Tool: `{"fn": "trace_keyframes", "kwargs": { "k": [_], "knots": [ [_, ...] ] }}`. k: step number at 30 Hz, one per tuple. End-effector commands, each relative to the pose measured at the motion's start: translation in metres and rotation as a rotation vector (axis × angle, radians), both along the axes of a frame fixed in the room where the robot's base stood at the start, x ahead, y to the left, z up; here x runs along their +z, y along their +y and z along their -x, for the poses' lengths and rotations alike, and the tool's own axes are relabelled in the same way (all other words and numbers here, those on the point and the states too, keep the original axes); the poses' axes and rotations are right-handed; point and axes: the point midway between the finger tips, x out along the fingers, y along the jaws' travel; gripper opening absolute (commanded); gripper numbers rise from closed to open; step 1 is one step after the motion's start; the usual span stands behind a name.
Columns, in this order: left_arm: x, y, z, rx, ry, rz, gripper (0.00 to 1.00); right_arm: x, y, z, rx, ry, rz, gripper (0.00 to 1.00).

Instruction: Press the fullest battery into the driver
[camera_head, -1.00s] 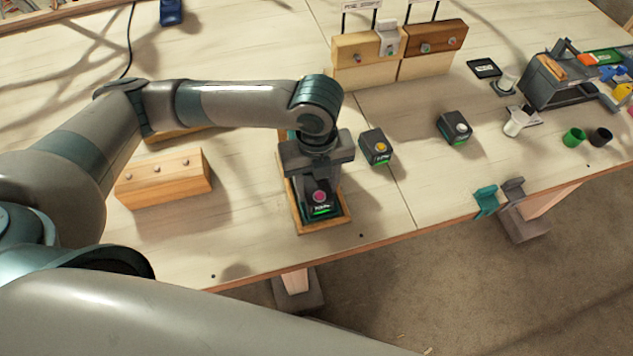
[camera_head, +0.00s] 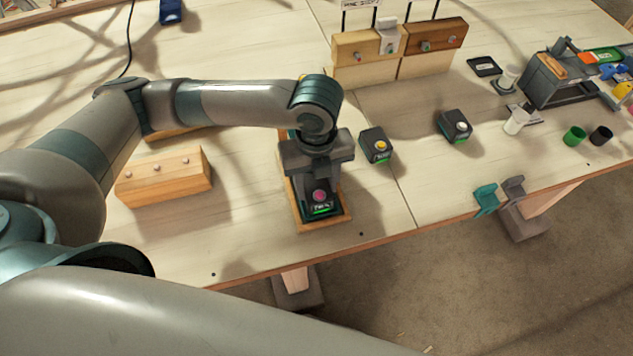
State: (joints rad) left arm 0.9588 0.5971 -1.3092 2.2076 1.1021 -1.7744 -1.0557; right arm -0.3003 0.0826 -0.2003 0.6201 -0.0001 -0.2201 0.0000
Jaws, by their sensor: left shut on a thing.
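My left gripper (camera_head: 317,172) points down over a small wooden tray (camera_head: 341,219) near the table's front edge. It is shut on a dark battery (camera_head: 320,208) with a pink button and a green lit strip on its front. The gripper hides the back of this battery, and I cannot tell whether it touches the tray floor. A second battery (camera_head: 376,146) with a yellow button stands just right of the tray. A third battery (camera_head: 455,127) with a pale button stands further right. Both show some green on the front. I cannot make out the driver. My right gripper is not in view.
A wooden block with several pegs (camera_head: 164,178) lies left of the tray. Two wooden stands (camera_head: 398,48) with small knobs are at the back. Cups (camera_head: 574,136), a grey rack (camera_head: 548,82) and teal and grey clamps (camera_head: 500,192) are at the right. Table between batteries is clear.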

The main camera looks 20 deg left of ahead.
Motion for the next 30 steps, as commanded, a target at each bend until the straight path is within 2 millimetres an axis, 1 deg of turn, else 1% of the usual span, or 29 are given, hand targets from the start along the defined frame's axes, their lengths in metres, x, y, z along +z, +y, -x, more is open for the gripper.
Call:
{"fn": "trace_keyframes", "kwargs": {
  "k": [12, 20, 21, 23, 24, 30],
  "knots": [
    [-0.0064, 0.0001, -0.0001, 0.0, 0.0, 0.0, 0.12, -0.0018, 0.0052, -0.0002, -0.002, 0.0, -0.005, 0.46],
    [-0.0083, 0.0, -0.0002, 0.0, 0.0, 0.0, 0.12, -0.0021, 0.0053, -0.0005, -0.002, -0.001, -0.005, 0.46],
    [-0.0084, 0.0001, -0.0001, 0.0, 0.0, 0.0, 0.47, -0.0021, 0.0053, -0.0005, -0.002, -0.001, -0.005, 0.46],
    [-0.0084, 0.0001, -0.0001, 0.0, 0.0, 0.0, 0.62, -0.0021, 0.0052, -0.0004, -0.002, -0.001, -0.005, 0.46],
    [-0.0084, 0.0001, -0.0001, 0.0, 0.0, 0.0, 0.67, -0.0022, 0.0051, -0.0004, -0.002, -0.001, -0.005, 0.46],
    [-0.0085, 0.0, 0.0, 0.0, 0.0, 0.0, 0.67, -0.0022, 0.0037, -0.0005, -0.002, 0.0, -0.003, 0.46]
  ]
}}
